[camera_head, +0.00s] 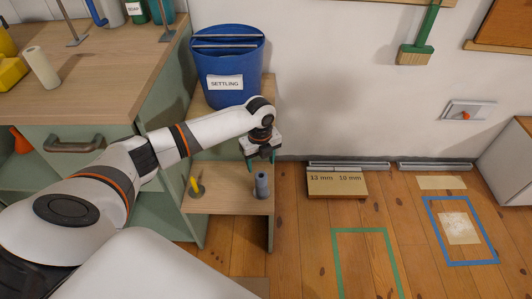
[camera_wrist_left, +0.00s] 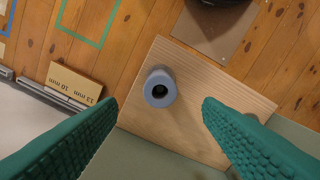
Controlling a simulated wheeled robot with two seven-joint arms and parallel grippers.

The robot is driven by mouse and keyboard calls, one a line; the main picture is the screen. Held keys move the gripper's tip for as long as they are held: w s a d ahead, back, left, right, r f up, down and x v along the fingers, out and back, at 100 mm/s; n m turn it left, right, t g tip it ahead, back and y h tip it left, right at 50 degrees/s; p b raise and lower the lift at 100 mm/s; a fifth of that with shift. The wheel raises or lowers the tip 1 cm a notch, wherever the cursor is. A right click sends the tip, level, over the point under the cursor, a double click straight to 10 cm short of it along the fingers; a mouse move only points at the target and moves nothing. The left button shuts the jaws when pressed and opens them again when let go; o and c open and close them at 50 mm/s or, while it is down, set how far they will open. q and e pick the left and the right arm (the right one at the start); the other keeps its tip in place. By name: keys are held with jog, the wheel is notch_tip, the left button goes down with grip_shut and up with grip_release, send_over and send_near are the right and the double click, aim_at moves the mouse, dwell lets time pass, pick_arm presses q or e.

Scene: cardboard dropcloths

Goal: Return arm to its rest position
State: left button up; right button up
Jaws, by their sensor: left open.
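My left arm reaches in from the left in the head view. Its gripper (camera_head: 262,163) is open and empty above a low wooden shelf (camera_head: 228,203). In the left wrist view the two green fingers (camera_wrist_left: 160,110) are spread wide. A grey-blue hollow cylinder (camera_head: 261,185) stands upright on the shelf just below the gripper. It also shows between the fingers in the left wrist view (camera_wrist_left: 160,88), apart from both. My right gripper is in neither view.
A blue bucket (camera_head: 227,75) labelled SETTLING stands behind my arm. A yellow item (camera_head: 194,185) sits on the shelf. A cardboard box (camera_head: 337,183) marked 13 mm and 10 mm lies by the wall. Green (camera_head: 366,231) and blue (camera_head: 461,263) tape outlines mark the open floor.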

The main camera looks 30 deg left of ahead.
pick_arm(q)
jog(key=s+d+f+n+t+h, duration=0.2)
jog(key=s+d+f+n, duration=1.1)
jog(key=s+d+f, duration=0.15)
jog(key=s+a+f+n+p, duration=0.2)
jog(key=s+p, duration=0.4)
jog(key=s, duration=0.4)
jog(key=s+a+f+n+y+p, duration=0.1)
jog(key=s+f+n+p, duration=0.2)
jog(key=s+p, duration=0.3)
jog(key=s+a+f+n+g+y+p, duration=0.1)
jog(key=s+p, duration=0.5)
jog(key=s, duration=0.8)
notch_tip(320, 180, down, 2)
jog(key=a+n, duration=0.1)
jog(key=n, duration=0.1)
jog(key=shift+a+f+n, duration=0.25)
jog(key=shift+a+n, duration=0.05)
jog(key=shift+n, duration=0.1)
jog(key=shift+c, duration=0.6)
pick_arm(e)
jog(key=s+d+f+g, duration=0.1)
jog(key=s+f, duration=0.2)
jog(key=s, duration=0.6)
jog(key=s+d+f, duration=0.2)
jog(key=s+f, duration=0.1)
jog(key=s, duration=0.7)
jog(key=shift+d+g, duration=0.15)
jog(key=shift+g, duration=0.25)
